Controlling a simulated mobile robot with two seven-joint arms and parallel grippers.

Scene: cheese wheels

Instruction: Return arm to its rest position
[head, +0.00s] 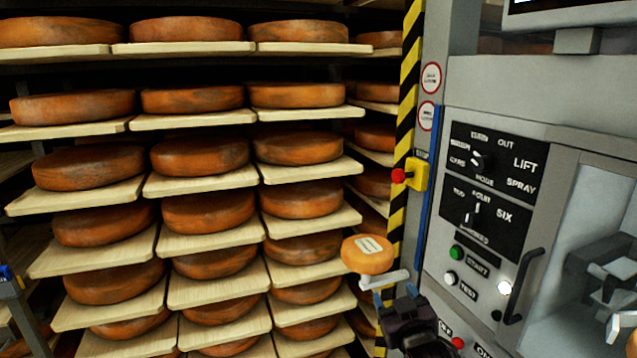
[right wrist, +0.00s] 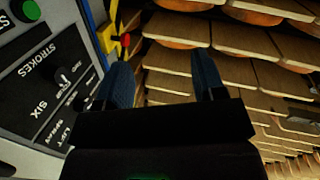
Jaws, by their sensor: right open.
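My right gripper (head: 395,295) is at the lower middle of the head view, in front of the shelves and left of the machine panel. Its two blue-tipped fingers are apart. In the right wrist view the fingers (right wrist: 164,78) stand spread with nothing between them. My left gripper cannot be made out. A small orange cheese wheel (head: 364,259) with a pale label sits just above my right gripper in the picture, by a light grey bracket (head: 383,281). Whether the gripper is near it in depth is unclear.
Large orange cheese wheels (head: 208,212) rest on wooden boards (head: 217,290) in tall racks. The grey machine (head: 560,90) with knobs, buttons and a dark handle (head: 523,286) stands at right. A yellow-black striped post (head: 408,90) carries a red stop button (head: 398,175).

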